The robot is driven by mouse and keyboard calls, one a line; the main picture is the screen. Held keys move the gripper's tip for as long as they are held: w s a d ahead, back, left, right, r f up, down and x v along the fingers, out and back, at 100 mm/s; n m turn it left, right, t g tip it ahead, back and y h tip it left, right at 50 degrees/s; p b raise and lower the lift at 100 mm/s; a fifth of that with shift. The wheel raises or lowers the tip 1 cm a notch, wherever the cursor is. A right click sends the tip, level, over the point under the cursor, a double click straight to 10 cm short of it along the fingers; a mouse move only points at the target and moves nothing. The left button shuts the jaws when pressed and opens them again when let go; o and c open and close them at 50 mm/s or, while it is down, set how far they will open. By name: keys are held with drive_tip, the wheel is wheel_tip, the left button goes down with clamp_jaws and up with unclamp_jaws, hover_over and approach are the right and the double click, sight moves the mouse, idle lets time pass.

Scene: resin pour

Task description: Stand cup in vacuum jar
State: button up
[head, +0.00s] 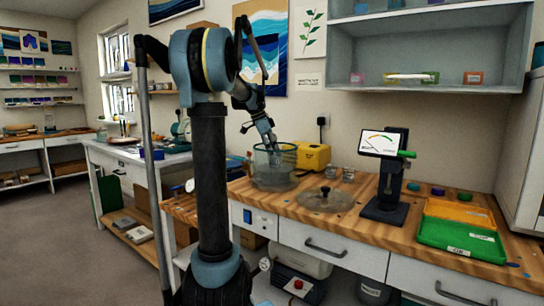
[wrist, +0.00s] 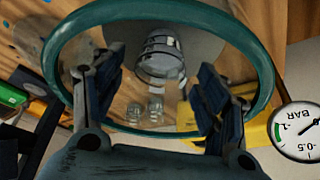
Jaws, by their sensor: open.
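The vacuum jar (head: 272,178) is a clear glass vessel with a green rim, standing on the wooden bench. Its rim (wrist: 262,62) rings most of the wrist view. A clear cup (wrist: 161,55) with bands around it shows inside that ring, over a grey round base, and appears to stand in the jar. My gripper (head: 271,145) is at the jar's mouth, pointing down. In the wrist view my gripper (wrist: 155,95) is open, its fingers apart on either side, with nothing between the tips. The cup's contents cannot be made out.
Two small clear cups (head: 341,173) stand right of the jar, before a yellow device (head: 313,156). A round lid (head: 335,201) with a black knob lies in front. A display stand (head: 386,180) and green and orange trays (head: 455,238) are further right. A gauge (wrist: 306,130) sits beside the jar.

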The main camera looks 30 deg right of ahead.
drive_tip(key=v, duration=1.1)
drive_tip(key=shift+r, duration=0.2)
drive_tip(key=s+a+f+n+t, duration=0.1)
drive_tip(key=s+a+f+n, duration=0.3)
drive_tip(key=a, duration=0.3)
drive_tip(key=s+a+f+n+t+y, duration=0.1)
drive_tip(key=s+a+f+n, duration=0.15)
drive_tip(key=a+f, duration=0.35)
drive_tip(key=s+a+f+n, duration=0.3)
drive_tip(key=a+f+n, duration=0.1)
drive_tip(key=a, duration=0.4)
drive_tip(key=s+a+f+n+t+y, duration=0.1)
drive_tip(key=s+a+f+n, duration=0.5)
drive_tip(key=f, duration=0.5)
drive_tip(key=s+a+f+n+t+y, duration=0.1)
drive_tip(key=s+a+f+n+y, duration=0.1)
drive_tip(key=s+a+f+n, duration=0.4)
drive_tip(key=s+a+f, duration=0.3)
drive_tip(key=f, duration=0.2)
drive_tip(key=shift+s+f, duration=0.25)
drive_tip(key=shift+s, duration=0.05)
